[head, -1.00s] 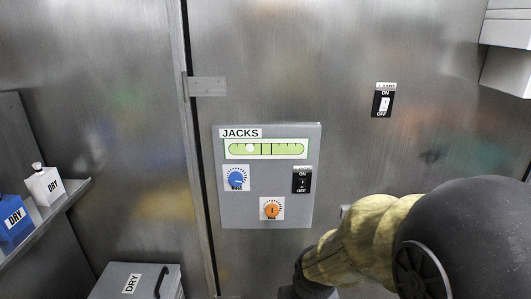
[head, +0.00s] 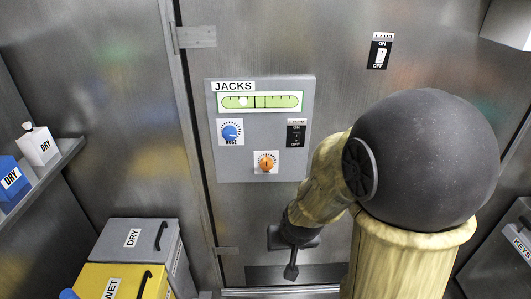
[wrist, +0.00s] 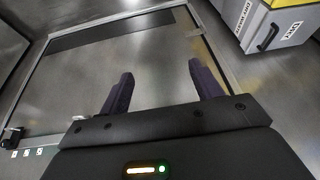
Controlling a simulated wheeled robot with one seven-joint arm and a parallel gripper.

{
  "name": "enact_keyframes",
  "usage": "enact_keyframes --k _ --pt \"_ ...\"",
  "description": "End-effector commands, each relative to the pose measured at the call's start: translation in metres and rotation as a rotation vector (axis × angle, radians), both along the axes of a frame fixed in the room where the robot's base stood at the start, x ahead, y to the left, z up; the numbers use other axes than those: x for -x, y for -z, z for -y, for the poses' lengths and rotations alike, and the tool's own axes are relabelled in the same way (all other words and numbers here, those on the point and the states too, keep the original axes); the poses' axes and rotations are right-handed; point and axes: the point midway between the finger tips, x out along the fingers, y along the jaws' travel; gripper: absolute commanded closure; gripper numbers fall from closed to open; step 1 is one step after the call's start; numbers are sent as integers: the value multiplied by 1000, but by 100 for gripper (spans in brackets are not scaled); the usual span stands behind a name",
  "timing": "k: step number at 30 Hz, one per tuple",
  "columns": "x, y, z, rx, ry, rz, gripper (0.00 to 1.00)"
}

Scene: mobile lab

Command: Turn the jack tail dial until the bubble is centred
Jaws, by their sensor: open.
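The grey JACKS panel (head: 215,160) is on the metal wall in the head view. Its green level (head: 280,101) shows a pale bubble (head: 243,101) left of the middle marks. Below are a blue dial (head: 230,130) at left and an orange dial (head: 265,162) at the bottom; the small label under the orange one is too blurred to read. My gripper (head: 291,270) is below and right of the orange dial, pointing down, apart from the panel. In the wrist view my gripper (wrist: 162,84) is open and empty, and no dial is recognizable there.
A black ON/OFF switch (head: 296,134) is beside the dials on the panel. Another switch (head: 380,52) is higher on the wall. A grey DRY box (head: 125,236) and a yellow box (head: 90,278) stand at lower left. A shelf (head: 65,150) holds labelled bottles at left.

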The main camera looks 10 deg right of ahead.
Motion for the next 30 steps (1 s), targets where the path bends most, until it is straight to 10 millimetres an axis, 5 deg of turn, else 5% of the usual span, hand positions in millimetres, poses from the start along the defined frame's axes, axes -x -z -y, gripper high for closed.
enact_keyframes --k 15,30 --pt "-116 43 6 0 284 515 35" --pt "-160 21 -7 40 229 1116 35"
